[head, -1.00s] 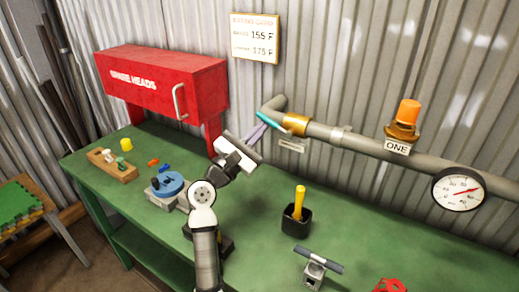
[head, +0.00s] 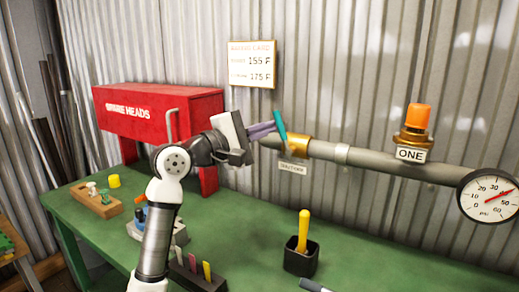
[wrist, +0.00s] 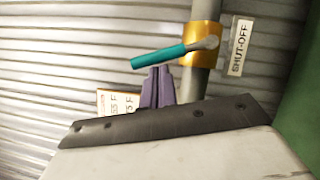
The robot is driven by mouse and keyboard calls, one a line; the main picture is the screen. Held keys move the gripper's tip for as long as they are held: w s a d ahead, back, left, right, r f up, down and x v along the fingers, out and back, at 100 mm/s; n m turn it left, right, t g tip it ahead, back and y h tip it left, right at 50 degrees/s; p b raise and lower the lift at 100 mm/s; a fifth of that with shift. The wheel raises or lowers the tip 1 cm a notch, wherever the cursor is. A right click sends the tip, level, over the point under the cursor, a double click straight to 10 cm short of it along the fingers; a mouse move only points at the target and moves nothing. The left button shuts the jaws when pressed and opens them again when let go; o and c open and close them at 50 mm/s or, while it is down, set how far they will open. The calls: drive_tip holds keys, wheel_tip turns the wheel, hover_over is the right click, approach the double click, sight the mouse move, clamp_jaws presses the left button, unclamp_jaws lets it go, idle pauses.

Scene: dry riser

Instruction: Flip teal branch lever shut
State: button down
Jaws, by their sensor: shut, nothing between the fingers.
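The teal lever (head: 280,124) sits on a brass valve body (head: 299,146) on the grey pipe. It stands steeply, leaning a little left at its top. In the wrist view the lever (wrist: 158,56) runs roughly across the pipe from the brass body (wrist: 202,42). My gripper (head: 270,127) is shut and empty, its purple fingers beside the lever on its left. In the wrist view the fingertips (wrist: 158,72) lie right against the lever's edge; I cannot tell whether they touch. A SHUT-OFF tag (wrist: 240,45) is beside the valve.
A red SPARE HEADS box (head: 155,122) stands behind my arm on the left. A black cup with a yellow handle (head: 302,258) is on the green bench (head: 365,270). An orange-capped fitting labelled ONE (head: 416,130) and a gauge (head: 489,196) are on the pipe to the right.

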drive_tip(key=shift+s+d+r+m+g+y+b, duration=0.25)
drive_tip(key=shift+d+r+m+g+y+b, duration=0.15)
drive_tip(key=shift+m, duration=0.55)
drive_tip(key=shift+s+d+r+m+g+y+b, duration=0.25)
drive_tip(key=shift+d+m+b, duration=0.2)
drive_tip(key=shift+m, duration=0.5)
drive_tip(key=shift+d+r, duration=0.1)
drive_tip(key=shift+s, duration=0.15)
